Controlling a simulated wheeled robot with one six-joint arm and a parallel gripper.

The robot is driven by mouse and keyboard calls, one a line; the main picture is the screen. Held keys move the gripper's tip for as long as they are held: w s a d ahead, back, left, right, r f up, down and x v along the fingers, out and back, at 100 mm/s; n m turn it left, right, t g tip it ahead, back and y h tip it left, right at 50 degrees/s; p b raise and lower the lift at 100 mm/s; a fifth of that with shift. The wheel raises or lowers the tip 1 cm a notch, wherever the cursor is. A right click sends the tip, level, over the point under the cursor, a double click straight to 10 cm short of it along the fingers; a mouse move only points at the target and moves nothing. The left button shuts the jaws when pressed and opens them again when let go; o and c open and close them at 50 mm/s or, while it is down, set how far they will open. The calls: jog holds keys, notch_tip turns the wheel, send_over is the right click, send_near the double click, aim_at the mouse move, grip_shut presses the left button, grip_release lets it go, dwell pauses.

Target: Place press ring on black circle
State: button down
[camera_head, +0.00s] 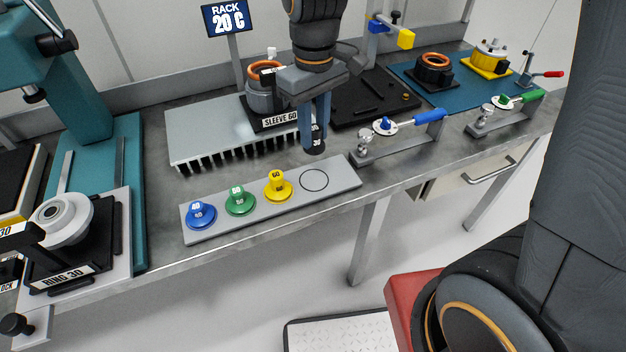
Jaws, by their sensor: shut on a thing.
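A black press ring (315,149) with a white label that seems to read 30 is held upright in my gripper (316,128). The gripper is shut on its upper part and points down. The black circle (314,180) is an outline on the right end of a long grey plate (217,228), and nothing stands on it. The held ring appears in the picture just above and behind this circle. Its exact height above the bench cannot be told.
Blue (201,215), green (240,201) and yellow (278,187) press rings stand on the plate, left of the circle. A finned grey rack (215,130) lies behind. A gauge stand with a blue handle (430,116) is close on the right. The bench's front edge is near the plate.

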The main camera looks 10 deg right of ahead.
jog(key=shift+f+p, duration=0.75)
jog(key=shift+f, duration=4.4)
jog(key=shift+f, duration=0.1)
jog(key=c, duration=1.5)
grip_release()
notch_tip(320, 180, up, 12)
jog(key=shift+f+b, duration=0.1)
jog(key=shift+b, duration=0.9)
jog(key=s+d+f+m, duration=0.1)
jog(key=s+d+m, duration=0.1)
jog(key=d, duration=0.2)
jog(key=s+d+f+m, duration=0.2)
jog(key=s+d, duration=0.1)
jog(key=d, duration=0.1)
jog(key=s+d+f+m+t, duration=0.1)
jog(key=s+d+m, duration=0.1)
jog(key=d, duration=0.2)
jog(key=shift+s+d+f+m, duration=0.3)
jog(key=shift+s+d+m, duration=0.05)
jog(key=shift+d+m, duration=0.05)
